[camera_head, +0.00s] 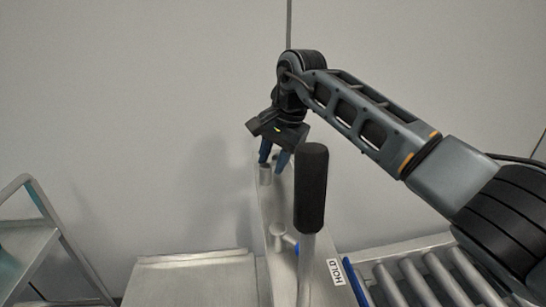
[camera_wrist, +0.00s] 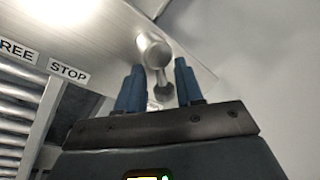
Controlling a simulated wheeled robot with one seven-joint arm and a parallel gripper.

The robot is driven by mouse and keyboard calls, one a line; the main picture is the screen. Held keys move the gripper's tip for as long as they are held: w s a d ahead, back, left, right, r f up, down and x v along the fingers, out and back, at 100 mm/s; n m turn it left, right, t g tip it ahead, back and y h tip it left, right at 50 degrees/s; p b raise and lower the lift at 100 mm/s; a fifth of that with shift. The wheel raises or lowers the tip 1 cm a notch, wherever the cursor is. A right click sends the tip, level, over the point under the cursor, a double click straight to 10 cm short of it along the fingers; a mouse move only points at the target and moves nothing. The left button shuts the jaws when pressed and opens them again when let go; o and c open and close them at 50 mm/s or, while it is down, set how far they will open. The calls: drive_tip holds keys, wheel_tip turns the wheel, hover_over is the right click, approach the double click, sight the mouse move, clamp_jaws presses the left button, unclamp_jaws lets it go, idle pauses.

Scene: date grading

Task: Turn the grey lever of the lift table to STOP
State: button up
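The lift table's metal panel (camera_head: 262,210) runs away from the camera in the head view. A grey metal lever with a round knob (camera_wrist: 153,48) shows in the wrist view, its stem running down between my fingers. My gripper (camera_head: 272,163) is at the panel's far end, blue fingers pointing down, beside a short grey cylinder (camera_head: 265,176). In the wrist view my gripper (camera_wrist: 158,72) is open, one finger on each side of the lever, with gaps visible. The STOP label (camera_wrist: 68,72) lies left of the lever. Fingertip contact cannot be told.
A black-gripped upright handle (camera_head: 311,190) stands in front of the panel. A small grey knob (camera_head: 278,232) and a HOLD label (camera_head: 336,272) are nearer. A roller conveyor (camera_head: 420,280) lies right, a metal frame (camera_head: 45,230) left. A FREE label (camera_wrist: 18,50) is left of STOP.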

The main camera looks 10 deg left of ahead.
drive_tip(key=shift+c, duration=0.3)
clamp_jaws()
drive_tip(key=shift+s+a, duration=0.1)
